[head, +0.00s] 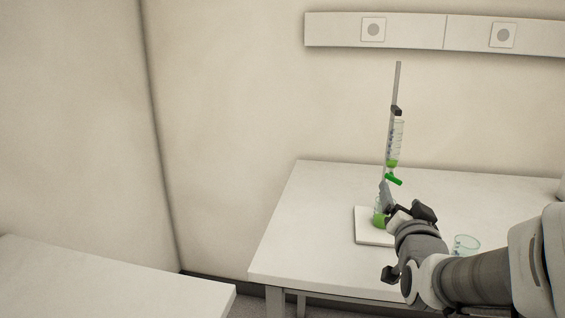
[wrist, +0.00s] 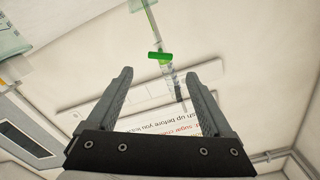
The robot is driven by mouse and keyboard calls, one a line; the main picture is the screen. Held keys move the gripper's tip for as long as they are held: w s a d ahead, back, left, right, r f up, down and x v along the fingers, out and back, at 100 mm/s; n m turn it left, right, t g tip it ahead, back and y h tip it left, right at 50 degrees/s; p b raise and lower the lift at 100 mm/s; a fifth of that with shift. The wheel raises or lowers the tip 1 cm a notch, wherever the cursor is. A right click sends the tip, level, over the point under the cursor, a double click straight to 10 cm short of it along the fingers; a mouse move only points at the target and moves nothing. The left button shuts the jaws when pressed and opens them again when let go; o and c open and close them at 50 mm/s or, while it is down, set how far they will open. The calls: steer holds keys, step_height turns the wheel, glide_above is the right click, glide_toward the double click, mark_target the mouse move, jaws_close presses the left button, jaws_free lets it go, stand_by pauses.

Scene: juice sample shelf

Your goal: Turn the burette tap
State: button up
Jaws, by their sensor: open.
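The burette (head: 396,140) is a clear tube with green liquid low in it, clamped upright to a grey stand rod (head: 398,78). Its bright green tap (head: 394,179) sits at its lower end. In the wrist view the tap (wrist: 161,56) lies crosswise, beyond the fingertips and roughly centred between them. My gripper (wrist: 168,70) is open, with nothing between its fingers. In the head view my gripper (head: 386,193) is just below the tap, apparently apart from it. A vessel with green liquid (head: 379,219) stands below, partly hidden by my gripper.
The white stand base (head: 366,233) rests on a white table (head: 300,220). A clear glass beaker (head: 466,243) stands right of it, close to my arm. The table's left part is clear. Another white table (head: 90,280) is at lower left. A socket rail (head: 415,32) runs along the wall.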

mark_target(394, 180)
steer(key=x, duration=1)
steer(key=shift+s, duration=0.1)
steer(key=shift+a, duration=0.1)
jaws_close()
steer(key=n+b, duration=0.2)
steer(key=shift+f+b, duration=0.2)
steer(key=shift+b, duration=0.1)
steer(key=n+b, duration=0.2)
steer(key=n, duration=0.1)
steer(key=shift+r, duration=0.15)
jaws_free()
